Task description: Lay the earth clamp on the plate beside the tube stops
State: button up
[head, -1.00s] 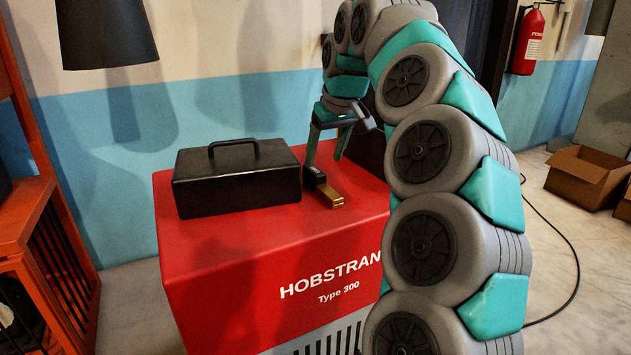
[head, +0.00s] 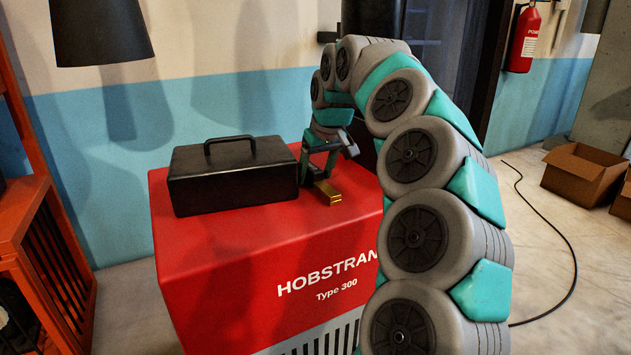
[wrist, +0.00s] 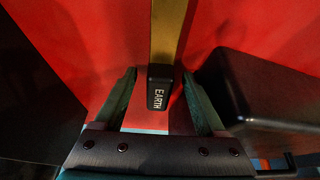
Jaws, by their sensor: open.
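The earth clamp is a brass bar (head: 328,192) with a black handle end, lying on top of the red HOBSTRAN machine (head: 240,265). In the wrist view its black end (wrist: 159,92) reads EARTH, and the brass part runs away from my gripper. My gripper (head: 318,177) is open and low over the black end, pointing down. In the wrist view its two fingers stand on either side of that end, with gaps showing, so nothing is held. No plate or tube stops are in view.
A black toolbox (head: 235,178) with a handle stands on the machine, close beside my gripper; it also shows in the wrist view (wrist: 265,95). An orange rack (head: 30,210) is at left. A cardboard box (head: 583,173) and a black cable (head: 560,235) are on the floor at right.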

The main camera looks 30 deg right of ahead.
jog(key=shift+c, duration=0.3)
grip_shut()
dwell(0.4)
